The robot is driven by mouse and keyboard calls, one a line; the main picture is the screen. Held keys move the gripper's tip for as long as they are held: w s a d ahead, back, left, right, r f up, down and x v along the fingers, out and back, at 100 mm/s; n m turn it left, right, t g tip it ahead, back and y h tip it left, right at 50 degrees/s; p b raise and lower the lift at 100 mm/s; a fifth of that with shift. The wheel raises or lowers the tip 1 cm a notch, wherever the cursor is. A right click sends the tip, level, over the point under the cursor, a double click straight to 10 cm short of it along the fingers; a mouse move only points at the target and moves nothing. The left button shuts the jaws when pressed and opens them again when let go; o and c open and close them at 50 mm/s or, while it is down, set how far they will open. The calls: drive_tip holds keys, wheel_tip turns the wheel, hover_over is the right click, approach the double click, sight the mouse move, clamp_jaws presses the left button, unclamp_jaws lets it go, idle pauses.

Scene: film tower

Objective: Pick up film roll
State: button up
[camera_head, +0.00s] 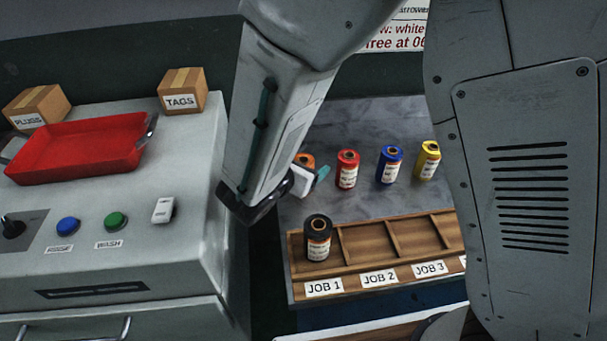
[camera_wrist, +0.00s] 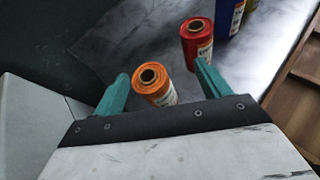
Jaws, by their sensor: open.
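Several film rolls stand upright in a row on a grey tabletop (camera_head: 365,207): an orange roll (camera_head: 306,160), a red roll (camera_head: 347,169), a blue roll (camera_head: 389,164) and a yellow roll (camera_head: 428,160). A black roll (camera_head: 318,238) stands in the JOB 1 compartment of the wooden rack (camera_head: 393,283). My gripper (camera_wrist: 160,85) is open, and in the wrist view the orange roll (camera_wrist: 155,86) shows between its teal fingers. The red roll (camera_wrist: 197,43) stands just beyond the right finger. In the head view my gripper (camera_head: 318,178) partly hides the orange roll.
The rack's JOB 2 and JOB 3 compartments look empty.

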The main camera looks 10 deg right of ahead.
sight(306, 164)
drive_tip(key=a+f+n, duration=0.1)
drive_tip(key=a+f+n+t+y, duration=0.1)
drive_tip(key=a+f, duration=0.1)
drive_tip(key=shift+f+n, duration=0.3)
drive_tip(key=x, duration=0.6)
drive_tip(key=shift+d+r, duration=0.25)
drive_tip(key=shift+d, duration=0.2)
drive_tip(key=shift+w+d+f, duration=0.2)
drive_tip(key=shift+w, duration=0.3)
drive_tip(key=c, duration=1.1)
